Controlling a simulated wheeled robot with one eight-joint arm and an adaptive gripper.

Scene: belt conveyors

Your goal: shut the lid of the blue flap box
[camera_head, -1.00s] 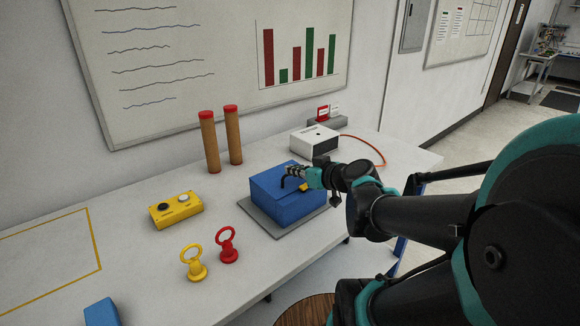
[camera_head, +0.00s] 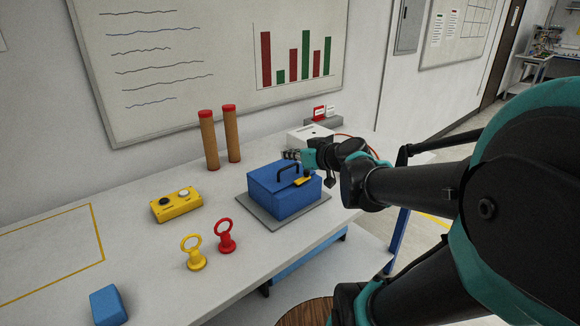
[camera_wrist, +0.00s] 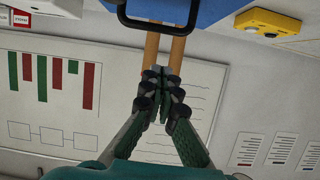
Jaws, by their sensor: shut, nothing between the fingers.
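The blue flap box (camera_head: 278,195) stands on a grey plate (camera_head: 262,219) on the bench. Its lid (camera_head: 268,175) lies down over the top, and I see no clear gap at this size. A black handle (camera_head: 287,168) stands up from the lid, and a yellow tab (camera_head: 303,181) shows at the front edge. My gripper (camera_head: 290,154) is shut and empty above the far side of the box, behind the handle. In the wrist view the closed fingers (camera_wrist: 165,108) point toward the black handle (camera_wrist: 160,26) and a strip of blue lid (camera_wrist: 207,10).
A white box (camera_head: 308,136) stands close behind my gripper. A yellow button box (camera_head: 176,204), yellow ring (camera_head: 195,254), red ring (camera_head: 225,237) and two wooden posts (camera_head: 232,135) are to the left. The front-left bench is mostly clear, apart from a blue block (camera_head: 108,305).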

